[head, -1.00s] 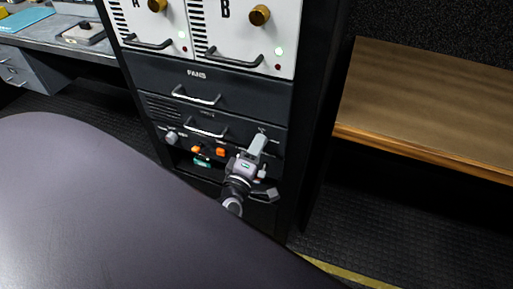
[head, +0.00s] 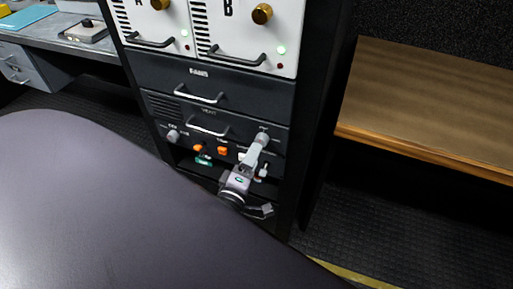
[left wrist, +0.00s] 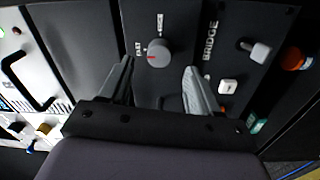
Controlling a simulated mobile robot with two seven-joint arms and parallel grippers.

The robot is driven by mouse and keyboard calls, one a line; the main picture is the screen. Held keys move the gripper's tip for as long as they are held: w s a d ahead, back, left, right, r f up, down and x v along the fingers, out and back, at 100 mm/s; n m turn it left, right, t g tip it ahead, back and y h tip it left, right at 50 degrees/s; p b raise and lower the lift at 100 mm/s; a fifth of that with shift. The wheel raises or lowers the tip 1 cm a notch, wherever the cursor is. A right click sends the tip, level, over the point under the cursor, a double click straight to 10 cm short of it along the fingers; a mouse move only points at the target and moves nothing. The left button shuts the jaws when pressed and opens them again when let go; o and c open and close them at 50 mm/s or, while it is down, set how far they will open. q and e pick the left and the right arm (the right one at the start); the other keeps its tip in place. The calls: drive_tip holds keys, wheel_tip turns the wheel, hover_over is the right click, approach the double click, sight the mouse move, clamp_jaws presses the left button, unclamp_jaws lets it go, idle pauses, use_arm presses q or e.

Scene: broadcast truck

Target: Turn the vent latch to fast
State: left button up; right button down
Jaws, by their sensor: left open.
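The vent latch appears to be the round grey knob (left wrist: 159,53) on a dark panel in the left wrist view. A small red mark shows on its left side, close to the printed word FAST. A second label above the knob is too small to read surely. My left gripper (left wrist: 160,72) is open, with one finger on each side of the knob; I cannot tell whether either touches it. In the head view the grey knob (head: 262,138) shows at the right of the lower panel, just beyond my left gripper (head: 257,152). My right gripper is out of view.
Orange switches (head: 222,150) and another grey knob (head: 172,135) sit left of the latch. The vent drawer handle (head: 208,127) and fans drawer handle (head: 199,97) stick out above. A wooden bench (head: 430,110) stands right of the rack. A grey desk (head: 85,43) is at upper left.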

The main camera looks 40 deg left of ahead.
use_arm(q)
drive_tip(key=shift+v, duration=1.4)
